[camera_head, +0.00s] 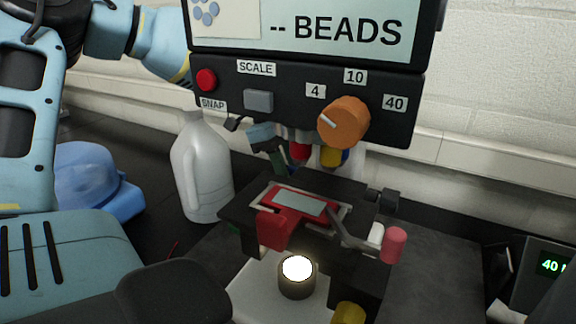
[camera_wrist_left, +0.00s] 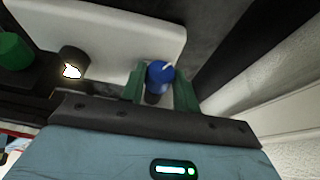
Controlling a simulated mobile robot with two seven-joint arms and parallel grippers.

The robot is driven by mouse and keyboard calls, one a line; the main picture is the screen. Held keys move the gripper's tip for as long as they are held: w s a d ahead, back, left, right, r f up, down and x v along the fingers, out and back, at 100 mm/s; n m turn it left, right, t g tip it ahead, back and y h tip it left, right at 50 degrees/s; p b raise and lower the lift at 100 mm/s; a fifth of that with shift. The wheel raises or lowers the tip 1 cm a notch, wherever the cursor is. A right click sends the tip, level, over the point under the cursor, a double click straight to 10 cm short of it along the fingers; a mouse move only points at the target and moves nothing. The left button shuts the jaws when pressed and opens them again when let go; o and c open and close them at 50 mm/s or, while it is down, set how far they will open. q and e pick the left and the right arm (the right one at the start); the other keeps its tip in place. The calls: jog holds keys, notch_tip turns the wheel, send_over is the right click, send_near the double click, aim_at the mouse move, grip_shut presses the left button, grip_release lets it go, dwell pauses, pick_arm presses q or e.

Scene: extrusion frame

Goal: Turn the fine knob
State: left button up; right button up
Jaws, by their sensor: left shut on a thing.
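A blue knob (camera_wrist_left: 159,71) with a white pointer line shows in the left wrist view, beside the pale microscope base. My left gripper (camera_wrist_left: 160,86) has its two green fingers on either side of this knob and is shut on it. The knob and these fingertips are hidden in the head view, where my arm's dark and light-blue parts fill the lower left. No label marks the blue knob as the fine knob. My right gripper is in neither view.
The microscope stage (camera_head: 345,190) carries a red slide holder (camera_head: 277,229) above a glowing lamp (camera_head: 297,277). An orange knob (camera_head: 344,123) sits on the panel above. A white jug (camera_head: 203,170) stands behind to the left. A green knob (camera_wrist_left: 14,50) is at the wrist view's left.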

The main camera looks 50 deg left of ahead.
pick_arm(q)
jog(key=t, duration=0.2)
jog(key=shift+s+m+t+y, duration=0.25)
jog(key=shift+m+t+y, duration=0.05)
jog(key=shift+y, duration=0.1)
jog(key=shift+s+d+f+t+y, duration=0.1)
jog(key=shift+t+y, duration=0.2)
jog(key=shift+t, duration=0.5)
jog(key=t+b, duration=0.1)
jog(key=m+t+b, duration=0.1)
jog(key=t, duration=0.1)
jog(key=shift+s+d+f+y, duration=0.1)
jog(key=shift+s+f+y, duration=0.1)
jog(key=shift+f+y, duration=0.15)
jog(key=shift+s+m+t+b, duration=0.1)
jog(key=shift+m+t+b, duration=0.2)
jog(key=shift+t+b, duration=0.65)
jog(key=shift+t+y+b, duration=0.25)
jog(key=shift+t+b, duration=0.05)
jog(key=shift+t, duration=0.25)
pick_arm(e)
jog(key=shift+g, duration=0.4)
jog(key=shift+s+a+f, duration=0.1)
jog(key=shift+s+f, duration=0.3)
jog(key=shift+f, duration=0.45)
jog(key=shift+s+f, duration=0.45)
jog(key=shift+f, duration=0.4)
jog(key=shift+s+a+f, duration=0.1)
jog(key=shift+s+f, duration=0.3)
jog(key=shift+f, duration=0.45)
